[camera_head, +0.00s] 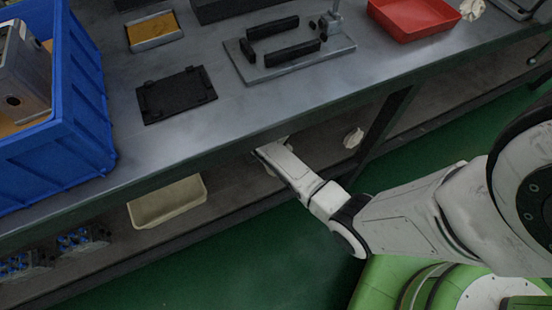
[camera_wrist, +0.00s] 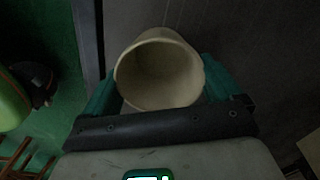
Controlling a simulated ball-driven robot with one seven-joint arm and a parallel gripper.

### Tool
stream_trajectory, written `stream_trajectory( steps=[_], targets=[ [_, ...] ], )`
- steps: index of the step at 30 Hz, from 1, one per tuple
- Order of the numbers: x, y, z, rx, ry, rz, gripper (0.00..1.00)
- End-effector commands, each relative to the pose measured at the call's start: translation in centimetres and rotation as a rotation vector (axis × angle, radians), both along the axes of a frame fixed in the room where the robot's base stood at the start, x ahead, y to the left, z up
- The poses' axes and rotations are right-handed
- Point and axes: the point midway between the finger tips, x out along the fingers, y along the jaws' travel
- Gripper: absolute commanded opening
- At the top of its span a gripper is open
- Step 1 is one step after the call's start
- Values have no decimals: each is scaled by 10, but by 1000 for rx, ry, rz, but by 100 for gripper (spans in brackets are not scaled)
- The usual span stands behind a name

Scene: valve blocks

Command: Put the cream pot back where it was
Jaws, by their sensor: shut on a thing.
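The cream pot (camera_wrist: 160,72) is in the middle of the wrist view, with its round open mouth towards the camera and its inside empty as far as I can see. My gripper (camera_wrist: 161,84) is shut on it, one teal finger on each side. In the head view my arm reaches in under the front edge of the bench top (camera_head: 225,125). The fingers and the pot are hidden there. I cannot tell whether the pot touches the lower shelf (camera_head: 235,175).
On the lower shelf are a cream bin (camera_head: 165,203), valve blocks (camera_head: 83,240) at left, and a small whitish piece (camera_head: 353,138) near a bench leg (camera_head: 385,118). Above are a blue crate (camera_head: 60,140), a black plate (camera_head: 176,94), a fixture (camera_head: 290,60) and a red tray (camera_head: 415,22).

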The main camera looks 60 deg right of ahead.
Motion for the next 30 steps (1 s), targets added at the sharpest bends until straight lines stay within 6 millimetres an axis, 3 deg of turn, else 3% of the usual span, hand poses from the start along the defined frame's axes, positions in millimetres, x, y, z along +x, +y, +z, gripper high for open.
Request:
stream_trajectory(
  steps=[7, 8, 10, 19, 30],
  targets=[
    [0, 0, -3, 0, 0, 0, 62],
    [0, 0, -2, 0, 0, 0, 94],
    [0, 0, -2, 0, 0, -1, 100],
    [0, 0, 4, 0, -1, 0, 100],
    [1, 0, 61, -1, -2, 0, 100]
  ],
)
